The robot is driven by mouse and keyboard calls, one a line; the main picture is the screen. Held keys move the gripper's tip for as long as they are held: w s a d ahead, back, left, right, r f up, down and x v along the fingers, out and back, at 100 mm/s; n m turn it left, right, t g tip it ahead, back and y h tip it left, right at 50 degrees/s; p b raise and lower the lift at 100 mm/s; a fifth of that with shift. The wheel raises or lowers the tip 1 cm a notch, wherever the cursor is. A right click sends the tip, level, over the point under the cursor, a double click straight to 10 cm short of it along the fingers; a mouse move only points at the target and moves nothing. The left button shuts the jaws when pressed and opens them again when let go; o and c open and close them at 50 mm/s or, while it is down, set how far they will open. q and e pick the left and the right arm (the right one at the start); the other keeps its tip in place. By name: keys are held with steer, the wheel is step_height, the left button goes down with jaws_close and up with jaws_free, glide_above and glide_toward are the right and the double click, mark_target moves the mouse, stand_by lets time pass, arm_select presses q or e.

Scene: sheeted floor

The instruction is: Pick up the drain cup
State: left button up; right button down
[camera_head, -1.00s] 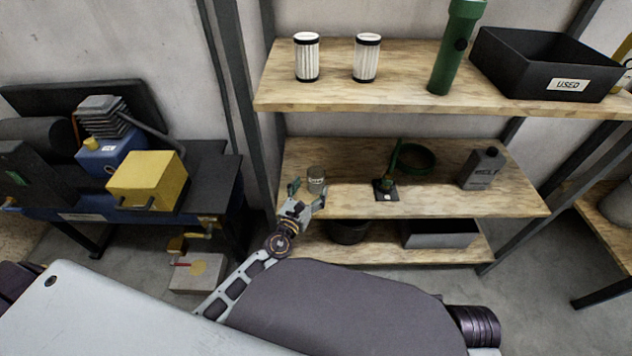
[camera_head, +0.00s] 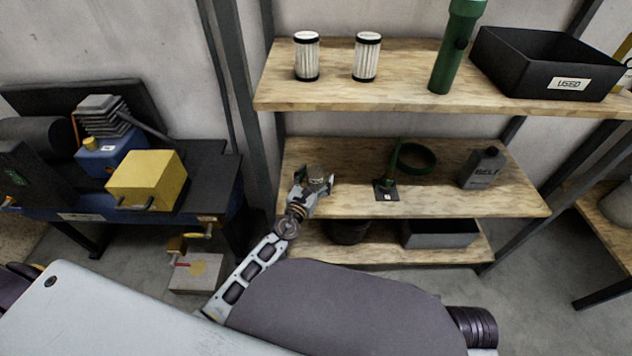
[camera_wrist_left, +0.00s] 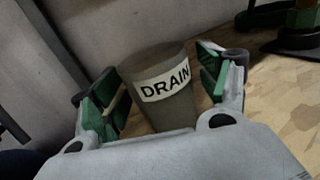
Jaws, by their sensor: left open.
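The drain cup (camera_wrist_left: 163,88) is a grey, slightly tapered cup with a white label reading DRAIN. It stands upright on the middle wooden shelf (camera_head: 460,200), near its left end. In the head view the cup (camera_head: 316,172) is mostly hidden by my left gripper (camera_head: 317,181). In the left wrist view my left gripper (camera_wrist_left: 160,90) is open, with one green-padded finger on each side of the cup. A gap shows beside the cup at the left finger; the right finger is close to its side. My right gripper is not in view.
A dark post (camera_head: 240,90) stands left of the shelf.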

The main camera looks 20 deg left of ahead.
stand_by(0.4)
arm_select(q)
steer(key=c, duration=1.1)
steer(key=shift+r, duration=0.1)
steer(key=shift+r, duration=0.1)
